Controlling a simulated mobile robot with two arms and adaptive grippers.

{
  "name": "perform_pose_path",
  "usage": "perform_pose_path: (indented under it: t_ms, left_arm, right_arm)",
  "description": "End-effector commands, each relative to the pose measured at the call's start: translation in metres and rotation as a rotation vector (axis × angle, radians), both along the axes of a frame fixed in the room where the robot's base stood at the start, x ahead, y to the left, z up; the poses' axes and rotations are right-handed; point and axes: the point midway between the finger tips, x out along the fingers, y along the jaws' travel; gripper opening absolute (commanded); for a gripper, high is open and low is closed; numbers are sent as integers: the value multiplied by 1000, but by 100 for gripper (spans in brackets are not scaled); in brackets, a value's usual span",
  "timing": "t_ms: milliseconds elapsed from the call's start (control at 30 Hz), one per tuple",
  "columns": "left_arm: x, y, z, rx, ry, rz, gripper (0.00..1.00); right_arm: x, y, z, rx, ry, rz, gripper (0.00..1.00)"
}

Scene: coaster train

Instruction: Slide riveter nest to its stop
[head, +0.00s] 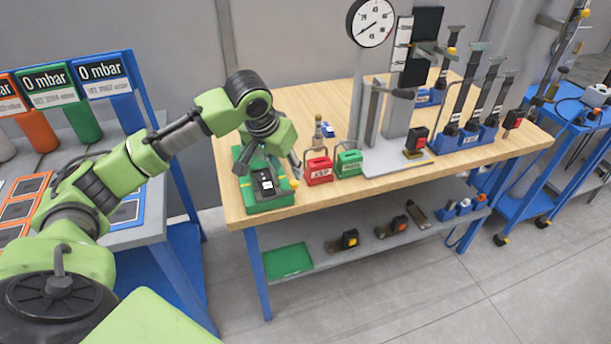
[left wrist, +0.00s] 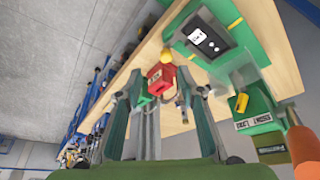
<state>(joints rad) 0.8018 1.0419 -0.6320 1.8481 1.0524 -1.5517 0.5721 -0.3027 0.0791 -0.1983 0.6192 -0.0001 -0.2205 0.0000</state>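A green fixture (head: 268,204), which I take to be the riveter with its nest, stands at the left front corner of the wooden table. A black block (head: 265,184) with a white label sits on it, and a yellow knob (head: 294,184) shows at its right. My left gripper (head: 268,160) is just above and behind the block, hiding the fixture's back. In the left wrist view the gripper (left wrist: 158,100) has its fingers apart with nothing clearly held. The black block (left wrist: 208,38) lies beyond its right finger; contact cannot be told. My right gripper is out of view.
A red box (head: 319,171) and a green box (head: 348,163) stand right of the fixture. A dial gauge (head: 371,22) and a grey press stand (head: 397,120) are farther right. A lower shelf (head: 345,244) holds small parts. The table's front edge is close to the fixture.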

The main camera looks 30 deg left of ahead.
Motion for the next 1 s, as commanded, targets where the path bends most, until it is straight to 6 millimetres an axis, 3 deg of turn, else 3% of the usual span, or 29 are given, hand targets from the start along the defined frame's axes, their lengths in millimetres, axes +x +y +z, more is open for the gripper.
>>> perform_pose_path:
  t_ms: [33, 100, 267, 467, 800, 1000]
  left_arm:
    - [-3, 9, 19, 6, -3, 20, 35]
    - [-7, 15, 32, 4, 4, 41, 35]
    - [-11, 20, 38, 1, 13, 57, 35]
    - [-1, 21, 12, 1, 16, 58, 35]
    - [27, 22, -53, 0, 13, 58, 35]
    - [38, 23, -78, 1, 11, 56, 35]
  right_arm:
    - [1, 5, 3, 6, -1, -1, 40]
    - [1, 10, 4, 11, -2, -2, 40]
    - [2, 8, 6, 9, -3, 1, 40]
    - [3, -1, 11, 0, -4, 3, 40]
    - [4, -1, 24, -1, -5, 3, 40]
    - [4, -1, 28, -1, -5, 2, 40]
